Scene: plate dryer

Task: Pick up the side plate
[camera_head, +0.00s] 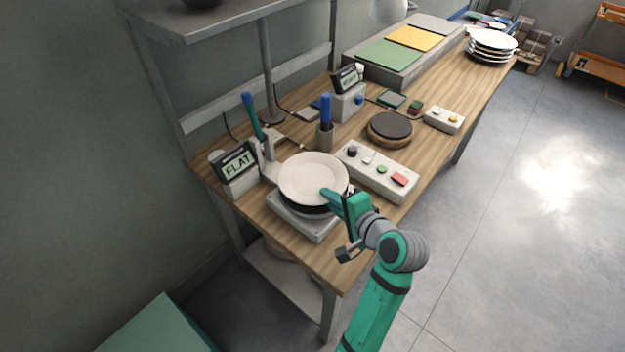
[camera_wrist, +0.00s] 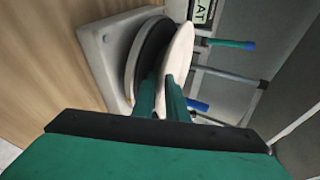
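The side plate (camera_head: 313,177) is pale and round. My gripper (camera_head: 334,194) is at the plate's right rim. In the wrist view the fingers (camera_wrist: 160,88) stand apart with the rim between them, one finger on the disc side and one over the plate's top face.
A button box (camera_head: 376,172) stands just right of the plate. A dark round pad (camera_head: 390,126), coloured panels and a plate stack (camera_head: 491,45) are farther along the bench.

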